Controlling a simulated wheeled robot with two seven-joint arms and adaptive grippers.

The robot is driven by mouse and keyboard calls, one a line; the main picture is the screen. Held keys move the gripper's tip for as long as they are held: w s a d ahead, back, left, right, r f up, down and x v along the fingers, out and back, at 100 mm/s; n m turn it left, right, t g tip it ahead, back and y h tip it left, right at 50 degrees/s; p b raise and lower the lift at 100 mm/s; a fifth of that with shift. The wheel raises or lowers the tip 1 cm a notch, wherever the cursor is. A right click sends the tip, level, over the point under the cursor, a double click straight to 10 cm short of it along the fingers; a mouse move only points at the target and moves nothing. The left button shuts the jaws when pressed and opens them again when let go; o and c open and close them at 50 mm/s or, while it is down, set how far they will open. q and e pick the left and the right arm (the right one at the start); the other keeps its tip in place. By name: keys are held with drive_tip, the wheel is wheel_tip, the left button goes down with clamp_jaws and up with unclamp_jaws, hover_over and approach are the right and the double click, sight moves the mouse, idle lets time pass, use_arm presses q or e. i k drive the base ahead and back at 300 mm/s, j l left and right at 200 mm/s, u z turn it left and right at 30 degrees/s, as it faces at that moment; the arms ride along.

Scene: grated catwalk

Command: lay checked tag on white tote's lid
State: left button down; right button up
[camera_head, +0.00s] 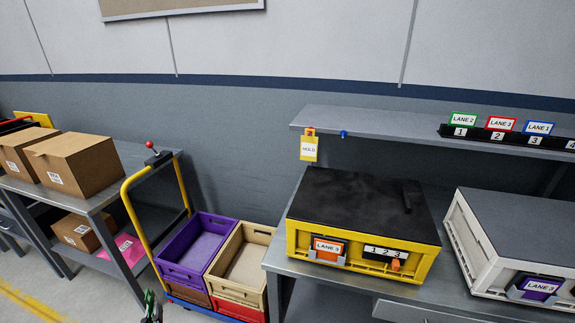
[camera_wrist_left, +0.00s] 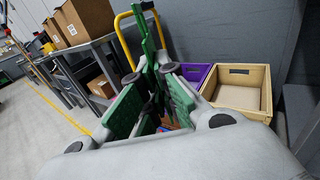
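The white tote (camera_head: 468,239) stands at the right end of the grey bench, with a flat dark grey lid (camera_head: 520,222) whose visible part is bare. A purple-edged LANE 3 card (camera_head: 541,286) sits in its front holder. The picture edge cuts the tote off. A yellow tag reading HOLD (camera_head: 308,148) hangs from a red peg on the shelf edge. I see no tag that reads as checked. My left gripper (camera_head: 150,303) is low, in front of the trolley, far left of the tote. In the wrist view its green fingers (camera_wrist_left: 150,45) look drawn together, with nothing visible between them. My right gripper is out of view.
A yellow tote (camera_head: 435,262) with a black lid stands left of the white one. Above runs a shelf (camera_head: 400,122) with LANE cards and a blue peg (camera_head: 344,134). A trolley holds purple (camera_head: 168,268) and tan (camera_head: 212,278) crates. Cardboard boxes (camera_head: 80,165) stand far left.

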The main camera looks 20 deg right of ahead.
sight(519, 220)
drive_tip(key=k+l+u, duration=0.1)
drive_tip(key=u, duration=0.3)
drive_tip(key=k+u, duration=0.1)
drive_tip(key=u, duration=0.25)
drive_tip(key=k+u, duration=0.35)
drive_tip(key=k, duration=0.35)
drive_tip(key=k+z, duration=0.1)
drive_tip(key=z, duration=0.4)
drive_tip(key=k+z, duration=0.1)
drive_tip(key=z, duration=0.35)
drive_tip(key=l+z, duration=0.1)
drive_tip(key=z, duration=0.4)
drive_tip(key=k+l, duration=0.05)
